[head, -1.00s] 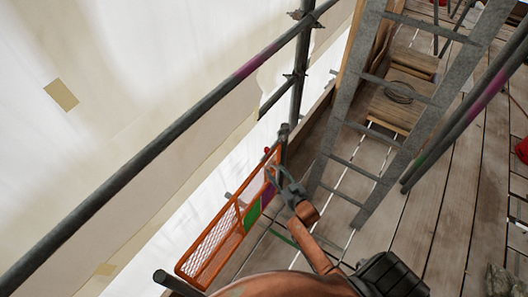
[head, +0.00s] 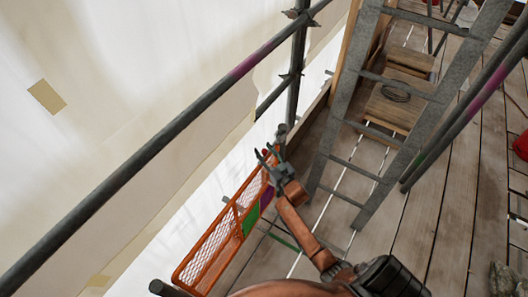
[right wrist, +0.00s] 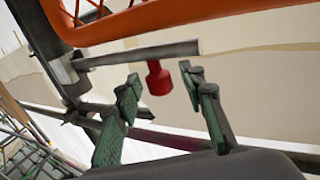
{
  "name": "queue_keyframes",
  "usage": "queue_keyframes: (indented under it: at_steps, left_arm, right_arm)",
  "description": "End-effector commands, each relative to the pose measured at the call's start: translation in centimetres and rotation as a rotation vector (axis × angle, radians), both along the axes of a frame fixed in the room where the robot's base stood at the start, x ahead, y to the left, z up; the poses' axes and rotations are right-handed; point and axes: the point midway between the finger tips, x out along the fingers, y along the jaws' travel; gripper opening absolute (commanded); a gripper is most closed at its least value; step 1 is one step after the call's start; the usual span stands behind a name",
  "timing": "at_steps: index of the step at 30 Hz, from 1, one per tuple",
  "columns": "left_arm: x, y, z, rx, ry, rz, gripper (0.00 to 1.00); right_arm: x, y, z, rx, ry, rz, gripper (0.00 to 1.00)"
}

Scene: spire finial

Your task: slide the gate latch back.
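The orange mesh gate (head: 207,252) stands at the scaffold edge in the head view; its frame (right wrist: 150,20) crosses the top of the right wrist view. The latch is a grey bar (right wrist: 130,53) below that frame, with a red knob (right wrist: 158,78) hanging from it. My right gripper (head: 267,155) is at the gate's far upper end. In the right wrist view its two fingers (right wrist: 159,84) are spread, with the knob showing between the fingertips. Gaps show on both sides of the knob, so no grip is visible. My left gripper is out of view.
A grey ladder (head: 345,115) stands right of the gate. A scaffold rail (head: 150,150) runs diagonally along the pale sheeting, meeting an upright post (head: 296,75). Bare planks (head: 425,225) lie to the right.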

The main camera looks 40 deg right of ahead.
Motion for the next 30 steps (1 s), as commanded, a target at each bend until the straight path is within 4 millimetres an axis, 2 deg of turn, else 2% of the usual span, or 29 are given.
queue_keyframes:
  at_steps: [3, 19, 30]
  left_arm:
    - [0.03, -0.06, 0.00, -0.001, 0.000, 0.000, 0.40]
    - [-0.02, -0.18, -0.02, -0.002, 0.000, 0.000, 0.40]
    - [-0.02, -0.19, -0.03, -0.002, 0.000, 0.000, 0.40]
  right_arm:
    - [0.00, 0.00, 0.04, 0.000, 0.000, 0.000, 0.37]
    - [-0.03, 0.01, 0.01, 0.000, 0.000, 0.000, 0.00]
    - [-0.03, 0.00, 0.00, 0.000, 0.000, 0.000, 0.00]
